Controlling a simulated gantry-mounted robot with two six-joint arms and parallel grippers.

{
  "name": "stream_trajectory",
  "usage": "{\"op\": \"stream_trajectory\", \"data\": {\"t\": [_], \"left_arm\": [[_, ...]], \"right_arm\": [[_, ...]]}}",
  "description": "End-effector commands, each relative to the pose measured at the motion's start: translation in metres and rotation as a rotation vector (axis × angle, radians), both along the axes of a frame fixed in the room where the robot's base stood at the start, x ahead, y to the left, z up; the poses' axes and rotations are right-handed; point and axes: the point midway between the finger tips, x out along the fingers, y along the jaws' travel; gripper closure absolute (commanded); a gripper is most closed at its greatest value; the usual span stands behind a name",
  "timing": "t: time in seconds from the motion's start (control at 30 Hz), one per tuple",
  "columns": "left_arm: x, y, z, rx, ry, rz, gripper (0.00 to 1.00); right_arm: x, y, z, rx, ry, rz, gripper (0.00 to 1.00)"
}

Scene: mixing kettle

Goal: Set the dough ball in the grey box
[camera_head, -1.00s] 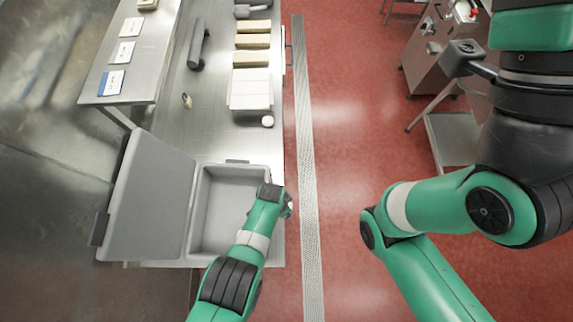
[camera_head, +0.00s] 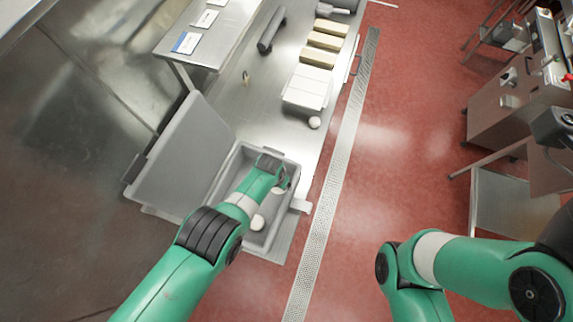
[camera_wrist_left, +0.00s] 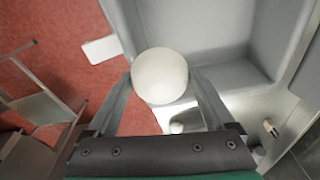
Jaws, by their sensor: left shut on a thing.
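The grey box (camera_head: 217,193) stands open at the near end of the steel counter, its lid (camera_head: 185,155) tilted back to the left. My left gripper (camera_head: 284,186) is over the right part of the box. It is shut on a white dough ball (camera_head: 278,190), which the left wrist view shows between the two fingers (camera_wrist_left: 160,92), beside the box wall (camera_wrist_left: 128,25). A second white ball (camera_head: 257,222) shows in the near part of the box, next to my forearm. A third ball (camera_head: 314,122) sits on the counter. My right arm shows at the right; its gripper is not visible.
A white tray (camera_head: 307,88) and several yellowish blocks (camera_head: 321,41) stand farther along the counter (camera_head: 262,110). A dark cylinder (camera_head: 271,30) lies left of them. A drain strip (camera_head: 340,165) runs along the red floor. Steel equipment (camera_head: 505,100) stands at the right.

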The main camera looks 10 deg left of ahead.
Motion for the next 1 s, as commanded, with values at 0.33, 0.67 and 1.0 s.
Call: {"op": "stream_trajectory", "data": {"t": [0.33, 0.67, 1.0], "left_arm": [[-0.019, 0.025, -0.030, 0.004, 0.012, 0.010, 0.88], [-0.040, 0.045, -0.058, 0.006, 0.017, 0.000, 0.88], [-0.046, 0.050, -0.062, 0.006, 0.018, -0.005, 0.88]], "right_arm": [[0.000, 0.000, 0.000, 0.000, 0.000, 0.000, 0.00], [0.000, 0.000, 0.000, 0.000, 0.000, 0.000, 0.00], [0.000, 0.000, 0.000, 0.000, 0.000, 0.000, 0.00]]}}
